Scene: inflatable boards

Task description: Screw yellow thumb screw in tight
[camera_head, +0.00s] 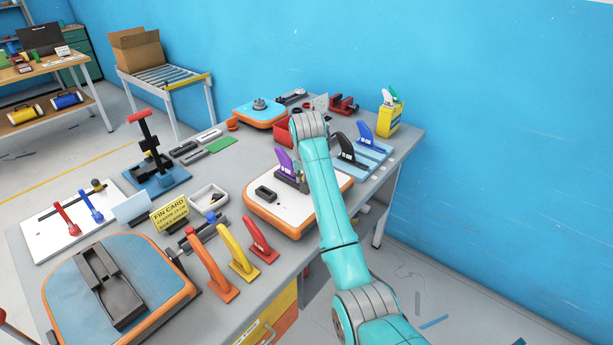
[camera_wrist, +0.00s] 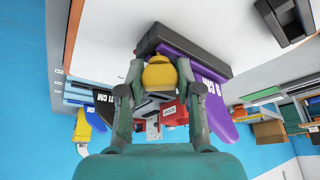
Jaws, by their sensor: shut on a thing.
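In the wrist view the yellow thumb screw (camera_wrist: 158,74) sits between the two fingertips of my gripper (camera_wrist: 160,66), which is shut on it. The screw is right against the side of the black fin box (camera_wrist: 180,48). The purple fin (camera_wrist: 196,66), marked 9 CM, stands in that box on the white board (camera_wrist: 100,30). In the head view the purple fin (camera_head: 285,163) and the orange-edged white board (camera_head: 262,208) show left of my arm. How deep the screw sits cannot be seen.
A black fin (camera_head: 345,147) and a blue fin (camera_head: 365,133) stand on a light-blue base to the right. An empty black box (camera_head: 265,193) sits on the white board. Orange, yellow and red fins (camera_head: 238,255) stand at the bench front. A blue board (camera_head: 75,280) lies left.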

